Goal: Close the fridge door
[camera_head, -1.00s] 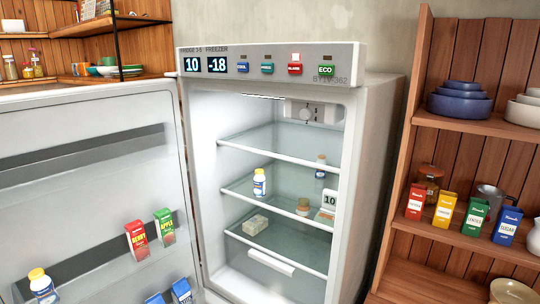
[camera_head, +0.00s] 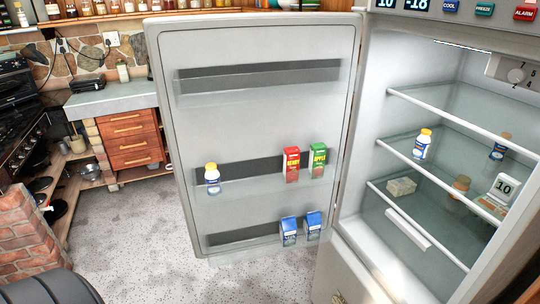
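The fridge door (camera_head: 262,117) stands wide open to the left of the fridge, its inner side facing me. Its shelves hold a white bottle with a yellow cap (camera_head: 212,178), a red carton (camera_head: 291,164), a green carton (camera_head: 318,160) and two blue cartons (camera_head: 289,231). The fridge body (camera_head: 350,239) is at the right, with its lit interior and glass shelves (camera_head: 440,143) showing. Bottles and small packs stand on these shelves. Neither of my grippers shows in the head view.
A brick plinth (camera_head: 28,240) is at the lower left. A stove (camera_head: 20,115) and a counter with wooden drawers (camera_head: 127,139) stand behind it. The grey floor (camera_head: 150,230) between them and the door is clear.

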